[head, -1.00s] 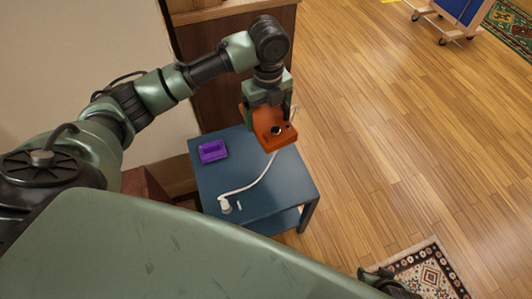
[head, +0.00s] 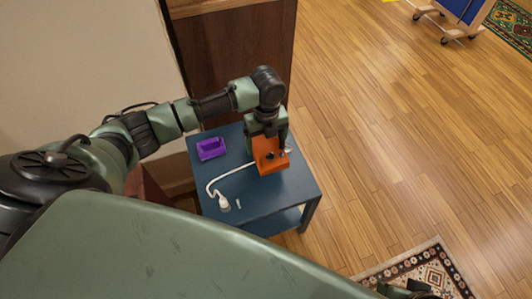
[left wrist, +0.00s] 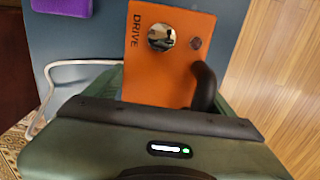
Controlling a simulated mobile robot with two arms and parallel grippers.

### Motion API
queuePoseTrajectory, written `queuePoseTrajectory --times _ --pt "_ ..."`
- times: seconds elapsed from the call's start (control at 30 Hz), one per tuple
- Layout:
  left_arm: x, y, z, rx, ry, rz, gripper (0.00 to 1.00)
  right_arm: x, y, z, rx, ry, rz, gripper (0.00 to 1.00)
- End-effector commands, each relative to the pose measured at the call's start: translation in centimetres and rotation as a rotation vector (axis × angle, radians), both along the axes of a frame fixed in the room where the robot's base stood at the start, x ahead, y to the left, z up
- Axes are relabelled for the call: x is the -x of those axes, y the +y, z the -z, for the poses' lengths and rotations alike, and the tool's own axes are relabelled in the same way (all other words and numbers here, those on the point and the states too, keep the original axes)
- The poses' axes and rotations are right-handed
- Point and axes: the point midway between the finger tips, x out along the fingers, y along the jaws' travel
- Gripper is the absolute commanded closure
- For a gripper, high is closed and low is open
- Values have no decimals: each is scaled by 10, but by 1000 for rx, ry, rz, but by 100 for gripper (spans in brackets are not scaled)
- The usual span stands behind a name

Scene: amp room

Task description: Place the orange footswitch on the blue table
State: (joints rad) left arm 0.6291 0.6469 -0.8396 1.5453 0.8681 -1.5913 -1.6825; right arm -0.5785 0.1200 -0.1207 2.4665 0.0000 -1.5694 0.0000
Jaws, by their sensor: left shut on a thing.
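The orange footswitch (head: 267,157), marked DRIVE, shows in the head view over the right part of the blue table (head: 258,202). It also shows in the left wrist view (left wrist: 158,88), with a round silver button and a dark knob on its face. My left gripper (head: 265,135) is shut on the footswitch from its far end. The footswitch is at or just above the tabletop; I cannot tell whether it touches.
A white cable (head: 211,185) curves from near the footswitch to a white plug (head: 223,203) on the table. A wooden cabinet (head: 235,55) stands behind the table. Wooden floor lies open to the right.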

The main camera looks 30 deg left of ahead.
Motion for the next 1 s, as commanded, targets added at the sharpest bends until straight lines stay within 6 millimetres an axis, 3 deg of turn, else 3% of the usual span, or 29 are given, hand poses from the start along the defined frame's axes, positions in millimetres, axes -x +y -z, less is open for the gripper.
queuePoseTrajectory --times 0.17,0.47,0.83,0.87,0.9,1.0 --pt "-1 0 10 1 -2 0 89 1 0 2 0 1 0 55" --pt "-1 -1 48 1 -1 0 89 2 0 12 0 0 0 55" --pt "-1 0 51 0 -3 0 89 2 0 12 0 0 0 55" --pt "0 0 52 -1 0 0 13 2 0 12 0 0 0 55" --pt "0 0 52 -1 0 0 2 2 0 12 0 0 0 55" --pt "0 0 52 -1 0 0 0 2 0 12 0 0 0 55"
